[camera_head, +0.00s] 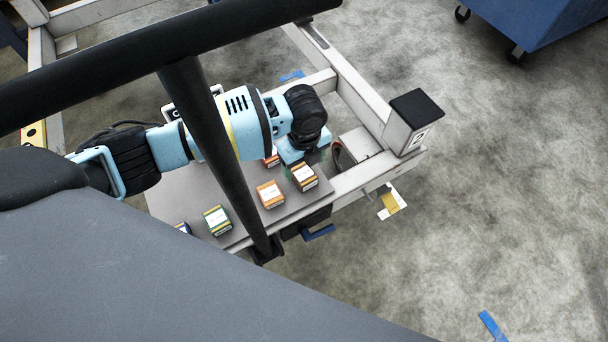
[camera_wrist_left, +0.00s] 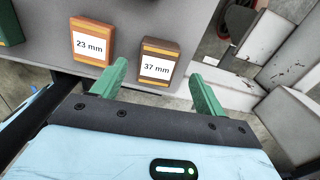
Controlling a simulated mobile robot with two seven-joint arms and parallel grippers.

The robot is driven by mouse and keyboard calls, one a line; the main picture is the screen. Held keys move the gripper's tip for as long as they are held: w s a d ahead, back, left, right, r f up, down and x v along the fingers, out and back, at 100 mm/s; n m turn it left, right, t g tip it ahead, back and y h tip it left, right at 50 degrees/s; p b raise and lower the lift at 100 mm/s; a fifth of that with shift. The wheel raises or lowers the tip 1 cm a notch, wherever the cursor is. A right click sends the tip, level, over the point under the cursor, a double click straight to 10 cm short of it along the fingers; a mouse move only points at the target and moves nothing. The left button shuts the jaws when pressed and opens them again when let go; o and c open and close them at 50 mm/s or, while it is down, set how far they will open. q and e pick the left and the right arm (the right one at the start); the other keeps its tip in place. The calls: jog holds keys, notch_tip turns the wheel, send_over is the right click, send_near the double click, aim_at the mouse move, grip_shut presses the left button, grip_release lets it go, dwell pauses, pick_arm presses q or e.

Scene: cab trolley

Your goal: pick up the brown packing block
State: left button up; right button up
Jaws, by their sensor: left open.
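The brown packing block (camera_head: 304,177) has a white label and stands on the grey trolley deck (camera_head: 236,188). In the left wrist view the brown block (camera_wrist_left: 157,66) shows its "37 mm" label. My left gripper (camera_head: 303,163) is just beside and above it in the head view. In the left wrist view my left gripper (camera_wrist_left: 160,74) is open, with one green finger to either side of the brown block in the picture. Nothing is held between the fingers. I cannot tell how high the fingertips are above the deck. My right gripper is not in view.
An orange block (camera_head: 270,194) marked "23 mm" (camera_wrist_left: 90,42) stands left of the brown one. A green block (camera_head: 217,220) is farther left. The trolley's pale frame rail (camera_head: 352,180) and a black-topped post (camera_head: 412,120) border the right. A dark bar (camera_head: 222,150) crosses the head view.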

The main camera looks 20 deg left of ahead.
aim_at(304, 173)
pick_arm(q)
jog(key=f, duration=0.1)
jog(key=f+b, duration=0.1)
jog(key=f, duration=0.2)
jog(key=shift+s+f+b, duration=0.25)
jog(key=shift+b, duration=0.05)
jog(key=shift+r, duration=0.1)
jog(key=shift+c, duration=0.7)
jog(key=c, duration=1)
